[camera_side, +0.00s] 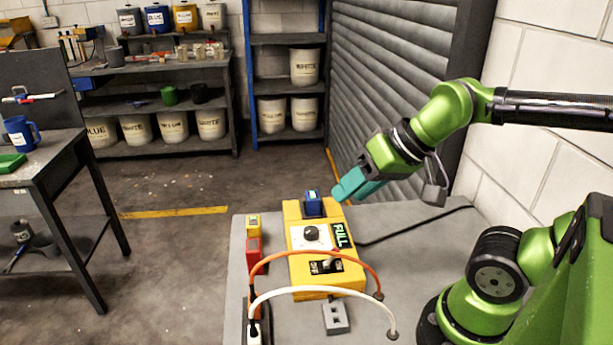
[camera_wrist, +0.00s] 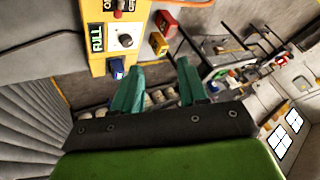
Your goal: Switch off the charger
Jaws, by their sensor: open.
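The charger (camera_side: 312,282) is a yellow box on a grey table, with a "FULL" label (camera_side: 341,236), a black dial on a white plate (camera_side: 311,234) and a blue piece (camera_side: 313,204) at its far end. A switch (camera_side: 327,265) on a black lettered plate sits near its front end; I cannot tell its position. In the wrist view the charger (camera_wrist: 99,62) is upper left, with a red part (camera_wrist: 118,14) between lettered plates at the top edge. My gripper (camera_side: 345,192) is open, with teal fingers, beyond and right of the charger's far end. Nothing shows between the fingers in the wrist view (camera_wrist: 157,66).
An orange cable (camera_side: 318,252) and a white cable (camera_side: 318,289) arch over the charger's front. A red block (camera_side: 254,250) and yellow block (camera_side: 253,226) stand to its left, a grey block (camera_side: 336,319) in front. The grey shutter (camera_side: 385,80) is behind my gripper.

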